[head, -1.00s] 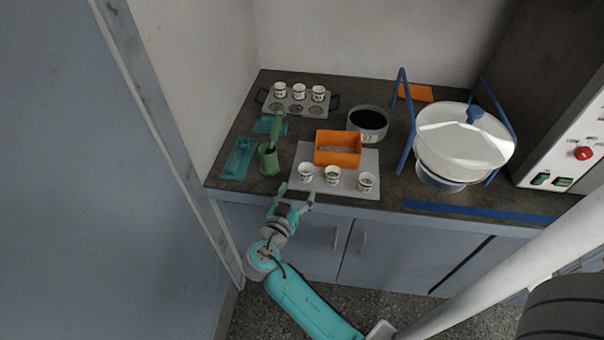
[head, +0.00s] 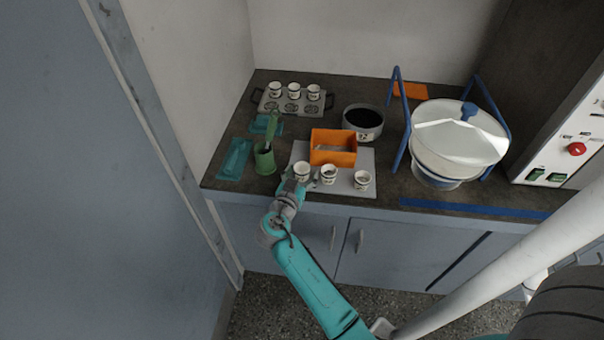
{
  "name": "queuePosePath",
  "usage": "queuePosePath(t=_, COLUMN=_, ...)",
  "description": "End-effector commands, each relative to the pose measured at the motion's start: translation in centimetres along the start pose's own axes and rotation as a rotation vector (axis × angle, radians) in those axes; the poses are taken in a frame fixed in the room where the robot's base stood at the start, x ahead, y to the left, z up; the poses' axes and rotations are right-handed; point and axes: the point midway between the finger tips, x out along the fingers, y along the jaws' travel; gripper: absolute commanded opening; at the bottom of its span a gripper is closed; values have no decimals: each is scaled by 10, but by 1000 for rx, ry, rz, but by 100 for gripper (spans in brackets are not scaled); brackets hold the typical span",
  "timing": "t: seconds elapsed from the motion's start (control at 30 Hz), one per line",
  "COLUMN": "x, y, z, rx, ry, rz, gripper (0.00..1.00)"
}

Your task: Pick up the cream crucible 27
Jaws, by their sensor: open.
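Three cream crucibles stand in a row on a light grey board (head: 300,153) near the counter's front edge: a left one (head: 302,169), a middle one (head: 328,175) and a right one (head: 361,180). Three more cream crucibles (head: 294,90) stand on a rack (head: 262,103) at the back left. Their numbers are too small to read, so I cannot tell which is 27. My gripper (head: 300,180) is open at the front left crucible, with its fingers spread toward either side of it. The lower part of that crucible is partly hidden; I cannot tell whether the fingers touch it.
An orange box (head: 334,157) stands right behind the front crucibles. A green cup with a brush (head: 265,160) stands close left of my gripper, beside a teal tray (head: 234,160). A dark-filled sieve pan (head: 363,122) and a large white lidded vessel (head: 458,140) are to the right.

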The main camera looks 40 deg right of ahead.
Motion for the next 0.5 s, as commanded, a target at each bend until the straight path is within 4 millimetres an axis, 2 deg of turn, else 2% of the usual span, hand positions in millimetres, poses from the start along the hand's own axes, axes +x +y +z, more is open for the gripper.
queuePosePath(t=0.03, x=0, y=0, z=0, rx=0, ry=0, rz=0, gripper=74)
queuePosePath(t=0.3, x=0, y=0, z=0, rx=0, ry=0, rz=0, gripper=9)
queuePosePath(t=0.5, x=0, y=0, z=0, rx=0, ry=0, rz=0, gripper=9)
